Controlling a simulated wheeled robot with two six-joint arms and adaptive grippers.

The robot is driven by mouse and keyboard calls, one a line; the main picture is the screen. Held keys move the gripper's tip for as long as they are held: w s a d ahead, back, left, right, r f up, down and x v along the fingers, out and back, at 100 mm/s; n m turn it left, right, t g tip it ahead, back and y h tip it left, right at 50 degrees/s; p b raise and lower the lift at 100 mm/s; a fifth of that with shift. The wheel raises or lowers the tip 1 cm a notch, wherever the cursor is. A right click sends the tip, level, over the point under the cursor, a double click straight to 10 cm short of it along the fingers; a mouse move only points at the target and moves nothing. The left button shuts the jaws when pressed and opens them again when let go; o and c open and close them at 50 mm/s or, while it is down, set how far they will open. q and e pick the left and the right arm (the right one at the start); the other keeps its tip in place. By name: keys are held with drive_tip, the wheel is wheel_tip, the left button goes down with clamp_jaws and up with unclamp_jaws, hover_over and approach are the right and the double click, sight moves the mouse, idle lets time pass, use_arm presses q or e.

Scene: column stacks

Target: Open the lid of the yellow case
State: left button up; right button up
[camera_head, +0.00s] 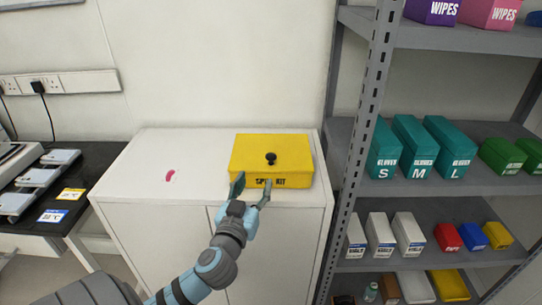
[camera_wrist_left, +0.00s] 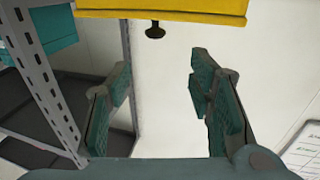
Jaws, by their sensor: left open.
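The yellow case (camera_head: 247,165) stands on the white cabinet (camera_head: 150,160), towards its right side. Its lid is shut, with a black knob (camera_head: 271,158) on it; lettering on the front is partly hidden by my gripper. In the left wrist view the case (camera_wrist_left: 160,9) fills the top edge, and the knob (camera_wrist_left: 154,31) shows just beyond the open jaws. My left gripper (camera_head: 252,189) is open and empty, in front of the case's front face. It also shows in the left wrist view (camera_wrist_left: 160,75) with its fingers wide apart. My right gripper is not in view.
A grey metal shelf (camera_head: 362,150) with several boxes stands close to the right of the cabinet. A small pink thing (camera_head: 170,175) lies on the cabinet top, left of the case. The cabinet top is otherwise clear. A dark table (camera_head: 85,175) with devices stands at the left.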

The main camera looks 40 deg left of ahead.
use_arm(q)
drive_tip(key=shift+v, duration=0.85)
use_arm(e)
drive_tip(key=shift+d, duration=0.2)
use_arm(q)
drive_tip(key=v, duration=0.7)
drive_tip(key=shift+s, duration=0.3)
drive_tip(key=shift+w, duration=0.1)
drive_tip(key=shift+d, duration=0.1)
